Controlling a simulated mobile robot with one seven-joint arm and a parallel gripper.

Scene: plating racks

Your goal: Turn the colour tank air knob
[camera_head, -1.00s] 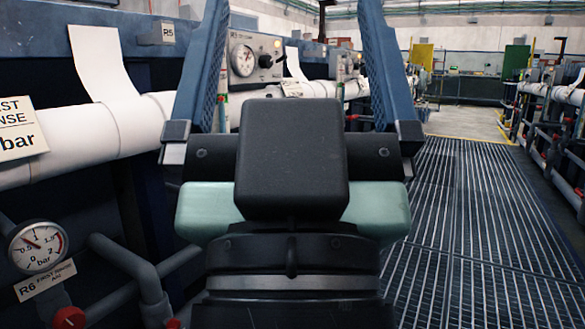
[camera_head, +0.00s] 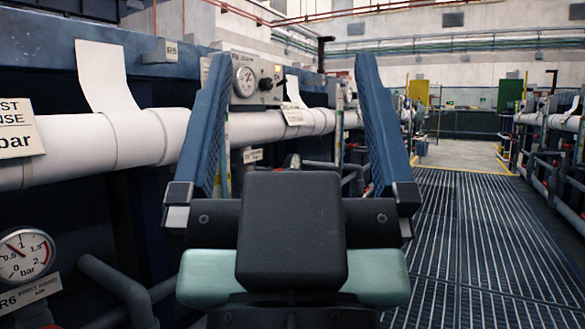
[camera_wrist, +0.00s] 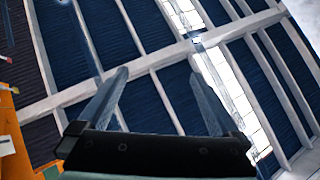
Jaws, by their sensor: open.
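My gripper (camera_head: 294,58) is raised in front of the head camera, with its two blue fingers spread apart and nothing between them. It also shows open and empty in the wrist view (camera_wrist: 158,73). Between the fingers, farther off, a grey control panel (camera_head: 254,97) carries a round gauge (camera_head: 245,82) and a black knob (camera_head: 266,84) with a small orange light above it. The panel's lettering is too small to read fully, so I cannot confirm that this is the colour tank air knob. My gripper is apart from it.
A white pipe (camera_head: 80,140) runs along the dark tanks on the left. A gauge marked bar (camera_head: 24,256), above an R6 label, is at lower left. The grated walkway (camera_head: 470,240) on the right is clear. More pipework (camera_head: 560,150) lines the far right.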

